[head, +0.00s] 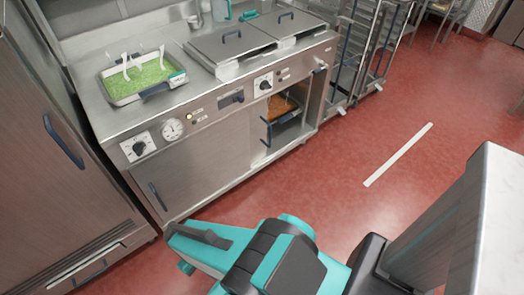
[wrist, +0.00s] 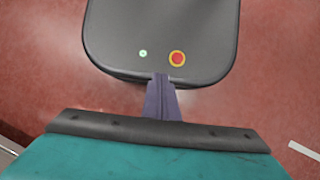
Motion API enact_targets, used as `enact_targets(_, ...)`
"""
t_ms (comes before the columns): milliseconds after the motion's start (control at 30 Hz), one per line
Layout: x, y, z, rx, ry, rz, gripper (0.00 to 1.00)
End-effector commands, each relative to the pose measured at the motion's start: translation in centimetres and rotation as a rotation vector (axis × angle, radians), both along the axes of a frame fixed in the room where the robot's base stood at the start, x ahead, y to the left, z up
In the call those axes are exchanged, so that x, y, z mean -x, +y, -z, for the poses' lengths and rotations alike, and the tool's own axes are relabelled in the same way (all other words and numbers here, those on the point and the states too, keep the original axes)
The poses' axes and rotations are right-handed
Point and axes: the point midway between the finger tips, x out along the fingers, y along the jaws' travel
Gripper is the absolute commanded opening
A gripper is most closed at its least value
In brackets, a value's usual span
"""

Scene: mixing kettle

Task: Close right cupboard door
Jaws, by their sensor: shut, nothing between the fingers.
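The right cupboard of the steel cooking unit stands open in the head view, with a dark opening on the right of the lower front. The right cupboard door (head: 240,140) is a steel panel left of this opening, with a blue upright handle (head: 267,133) at the opening's left edge. Whether it slides or swings, I cannot tell. My gripper (wrist: 162,98) is shut and empty in the wrist view, its two dark fingers together over my own base. In the head view my teal arm is in front of the unit, apart from the door; my fingertips are hidden there.
A tray (head: 283,108) with brown contents sits inside the opening. The left door has a blue handle (head: 157,197). A pan of green food (head: 143,78) and lidded wells (head: 235,42) are on top. A rack (head: 365,45) stands right; red floor (head: 340,150) is clear.

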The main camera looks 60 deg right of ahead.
Motion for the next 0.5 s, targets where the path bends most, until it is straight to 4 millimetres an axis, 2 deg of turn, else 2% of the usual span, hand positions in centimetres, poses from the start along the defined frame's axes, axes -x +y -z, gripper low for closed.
enact_targets(367, 0.0, -0.02, 0.04, 0.001, 0.0, 0.0, 0.0)
enact_targets(500, -0.27, -0.51, 0.61, 0.008, -0.002, -0.013, 0.0)
